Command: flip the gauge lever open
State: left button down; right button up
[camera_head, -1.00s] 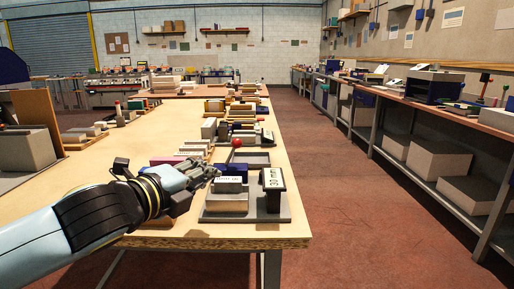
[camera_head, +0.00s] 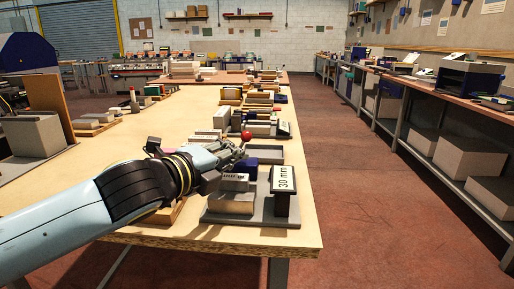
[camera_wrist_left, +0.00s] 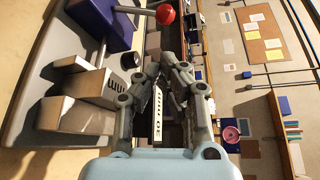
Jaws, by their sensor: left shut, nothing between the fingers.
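The gauge stands on a grey base plate (camera_head: 262,218) at the table's near right corner. Its lever shows as a red ball knob (camera_head: 246,135); in the wrist view the red knob (camera_wrist_left: 165,14) sits on a thin rod that runs left to a dark blue block (camera_wrist_left: 105,22). My left gripper (camera_head: 238,150) is shut and empty, just below the knob in the head view. In the wrist view the gripper (camera_wrist_left: 166,68) is apart from the knob and rod. My right gripper is not in view.
A black-framed "30 mm" sign (camera_head: 284,180) stands upright on the plate's right side, close to my gripper. A light lettered block (camera_head: 235,182) lies beside it. Several similar fixtures line the table behind. The aisle to the right is clear.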

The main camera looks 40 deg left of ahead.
aim_at(240, 146)
pick_arm(q)
jog(key=w, duration=0.2)
jog(key=w+f, duration=0.1)
jog(key=w, duration=0.5)
jog(key=shift+a+f, duration=0.2)
jog(key=shift+a, duration=0.1)
jog(key=shift+w, duration=0.5)
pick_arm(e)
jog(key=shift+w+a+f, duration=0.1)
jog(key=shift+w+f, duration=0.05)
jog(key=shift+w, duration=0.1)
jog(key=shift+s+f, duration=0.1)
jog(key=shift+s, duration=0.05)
pick_arm(q)
jog(key=shift+s+a+r+n+b, duration=0.1)
jog(key=shift+s+a+n+b, duration=0.1)
jog(key=shift+n+b, duration=0.15)
jog(key=shift+w+t, duration=0.15)
jog(key=shift+t, duration=0.15)
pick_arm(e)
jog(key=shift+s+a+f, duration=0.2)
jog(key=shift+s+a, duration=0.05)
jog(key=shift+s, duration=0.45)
